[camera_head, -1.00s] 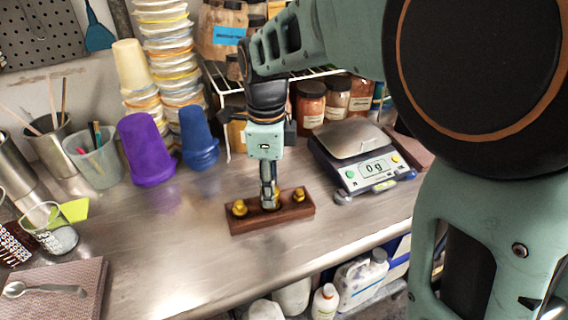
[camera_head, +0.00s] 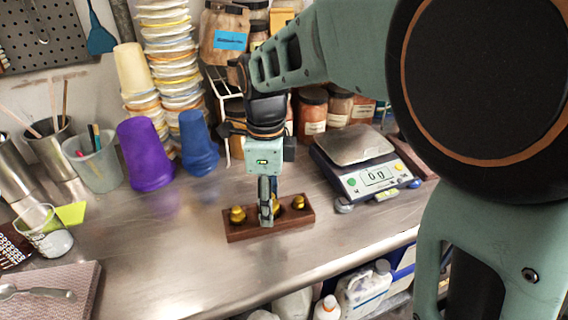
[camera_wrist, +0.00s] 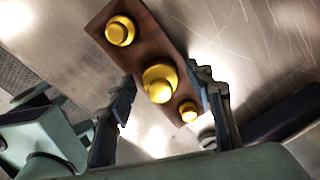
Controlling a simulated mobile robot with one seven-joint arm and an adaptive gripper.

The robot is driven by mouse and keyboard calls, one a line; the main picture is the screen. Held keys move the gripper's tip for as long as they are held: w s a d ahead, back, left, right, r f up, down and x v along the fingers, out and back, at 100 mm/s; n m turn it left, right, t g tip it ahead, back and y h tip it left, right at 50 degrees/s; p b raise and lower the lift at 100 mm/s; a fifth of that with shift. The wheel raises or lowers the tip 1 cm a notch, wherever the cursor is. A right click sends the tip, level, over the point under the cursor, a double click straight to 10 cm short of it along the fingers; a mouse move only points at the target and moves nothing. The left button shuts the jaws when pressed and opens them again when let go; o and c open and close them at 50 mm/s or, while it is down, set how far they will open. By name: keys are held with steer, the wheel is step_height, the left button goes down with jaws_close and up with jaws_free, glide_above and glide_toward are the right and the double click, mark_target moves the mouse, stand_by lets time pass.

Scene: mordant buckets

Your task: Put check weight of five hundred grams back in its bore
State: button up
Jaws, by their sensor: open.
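A brown wooden block (camera_head: 240,231) lies on the steel bench and holds three brass knobbed weights in a row. The wrist view shows a left weight (camera_wrist: 120,30), a middle weight (camera_wrist: 159,84) and a smaller right weight (camera_wrist: 188,110). No marking is readable, so I cannot tell which is five hundred grams. My gripper (camera_wrist: 163,78) is open, with one finger on each side of the middle weight. In the head view my gripper (camera_head: 267,212) is low over the block, and a finger partly hides the middle weight. I cannot tell whether the fingers touch it or how deep it sits.
A scale (camera_head: 375,178) reading 0 g stands to the right of the block. A purple cup (camera_head: 146,155) and a blue cup (camera_head: 198,143) stand behind left. Jars (camera_head: 312,113) stand behind. The bench left of the block is clear, and its front edge is close.

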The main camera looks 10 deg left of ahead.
steer(key=shift+r, duration=0.1)
step_height(320, 180, up, 12)
steer(key=p, duration=0.2)
steer(key=shift+d+r, duration=0.1)
stand_by(0.3)
